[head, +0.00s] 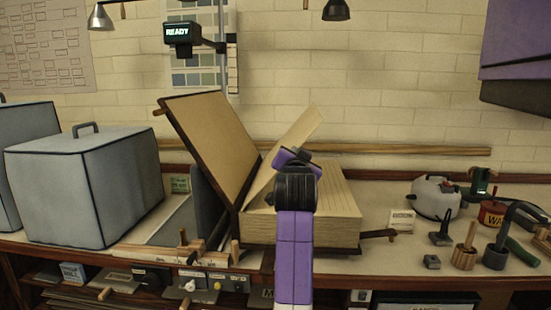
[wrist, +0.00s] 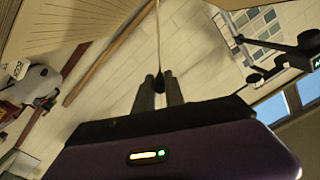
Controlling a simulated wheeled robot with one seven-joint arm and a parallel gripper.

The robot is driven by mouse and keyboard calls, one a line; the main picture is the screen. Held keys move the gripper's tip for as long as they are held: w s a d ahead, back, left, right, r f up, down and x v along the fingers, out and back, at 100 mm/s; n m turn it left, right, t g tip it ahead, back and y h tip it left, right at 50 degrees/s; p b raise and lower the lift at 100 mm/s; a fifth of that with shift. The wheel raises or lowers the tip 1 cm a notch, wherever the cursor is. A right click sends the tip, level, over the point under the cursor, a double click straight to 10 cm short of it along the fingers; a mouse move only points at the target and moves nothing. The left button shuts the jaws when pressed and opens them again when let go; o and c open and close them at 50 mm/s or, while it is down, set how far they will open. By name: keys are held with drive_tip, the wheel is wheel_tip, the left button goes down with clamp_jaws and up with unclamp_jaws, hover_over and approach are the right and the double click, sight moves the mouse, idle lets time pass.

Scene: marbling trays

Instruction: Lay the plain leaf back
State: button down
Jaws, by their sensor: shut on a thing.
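A plain tan leaf (head: 295,140) stands tilted up out of a thick open book block (head: 338,212), leaning up to the right. My gripper (head: 292,157) is at the leaf, partly hidden by my own arm. In the wrist view the fingers (wrist: 160,90) are shut on a small dark tab (wrist: 158,83), and the leaf (wrist: 157,40) rises from it as a thin edge-on line. The open cover board (head: 212,135) leans back to the left of the leaf. The leaf's lower part and hinge are partly hidden.
A grey covered box (head: 85,190) stands left on the bench. A white kettle-like jug (head: 435,198), a red tin (head: 491,213) and several tools crowd the right. A small display (head: 182,33) reading READY hangs above.

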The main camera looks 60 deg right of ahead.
drive_tip(key=s+d+f+m+b, duration=0.1)
drive_tip(key=s+f+m+b, duration=0.2)
drive_tip(key=f+b, duration=0.3)
drive_tip(key=s+d+f+m+b, duration=0.2)
drive_tip(key=s+f+b, duration=0.4)
drive_tip(key=f, duration=0.5)
drive_tip(key=shift+f+m, duration=0.25)
drive_tip(key=shift+m, duration=0.65)
drive_tip(key=shift+d, duration=0.1)
drive_tip(key=c, duration=1.4)
unclamp_jaws()
drive_tip(key=v, duration=0.7)
drive_tip(key=shift+a, duration=0.35)
drive_tip(key=shift+s+r, duration=0.1)
drive_tip(key=shift+r, duration=0.05)
